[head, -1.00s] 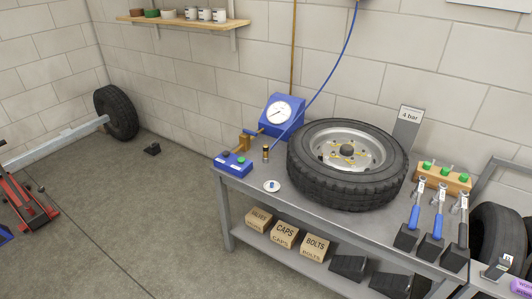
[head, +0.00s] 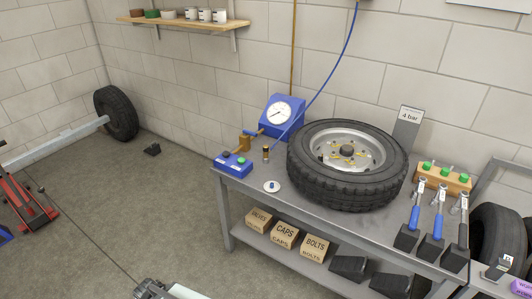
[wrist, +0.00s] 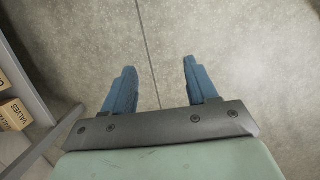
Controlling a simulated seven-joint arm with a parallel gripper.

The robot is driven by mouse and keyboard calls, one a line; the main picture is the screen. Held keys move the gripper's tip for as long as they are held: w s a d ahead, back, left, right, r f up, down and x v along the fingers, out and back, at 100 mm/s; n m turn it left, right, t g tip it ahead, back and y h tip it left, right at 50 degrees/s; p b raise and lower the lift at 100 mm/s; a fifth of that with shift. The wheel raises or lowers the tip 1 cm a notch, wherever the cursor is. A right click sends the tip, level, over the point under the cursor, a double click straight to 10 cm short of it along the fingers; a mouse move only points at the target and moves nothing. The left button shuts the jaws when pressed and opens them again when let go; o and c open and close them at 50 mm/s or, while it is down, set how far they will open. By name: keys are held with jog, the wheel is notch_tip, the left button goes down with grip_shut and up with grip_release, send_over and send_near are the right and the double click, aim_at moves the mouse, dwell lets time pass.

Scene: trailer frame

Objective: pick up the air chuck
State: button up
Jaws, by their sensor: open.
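The air chuck looks to be the small brass and black piece (head: 266,153) standing upright on the left end of the bench, where the blue hose (head: 323,83) comes down. It is between the blue gauge box and the white disc. My gripper (wrist: 158,66) is open and empty in the wrist view, its two blue fingers apart over bare floor. The air chuck does not show in the wrist view. In the head view only part of my arm shows at the bottom edge, in front of the bench and well away from the air chuck; the fingers are not visible there.

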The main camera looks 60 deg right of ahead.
jog(key=w+d+r+m+t, duration=0.1)
jog(key=w+d+r+t, duration=0.1)
jog(key=w+d+r, duration=0.4)
jog(key=w+d+r+m+t, duration=0.1)
jog(key=w+d+r, duration=0.1)
jog(key=w+r, duration=0.5)
jog(key=w+d+r+m+h, duration=0.1)
jog(key=w+d+r+m, duration=0.15)
jog(key=d, duration=0.65)
jog(key=w+d+r+m+t, duration=0.15)
jog(key=w+d+r, duration=0.25)
jog(key=d, duration=0.5)
jog(key=w+d+r+m+h, duration=0.1)
jog(key=w+d+r+m, duration=0.15)
jog(key=d, duration=0.65)
jog(key=m+h, duration=0.2)
jog(key=m, duration=0.5)
send_near(265, 147)
jog(key=shift+g, duration=0.45)
jog(key=x, duration=0.4)
jog(key=w+x, duration=0.1)
jog(key=x, duration=0.1)
jog(key=shift+d, duration=0.45)
jog(key=shift+x, duration=3.15)
jog(key=shift+s+a+f, duration=0.1)
jog(key=shift+a, duration=0.1)
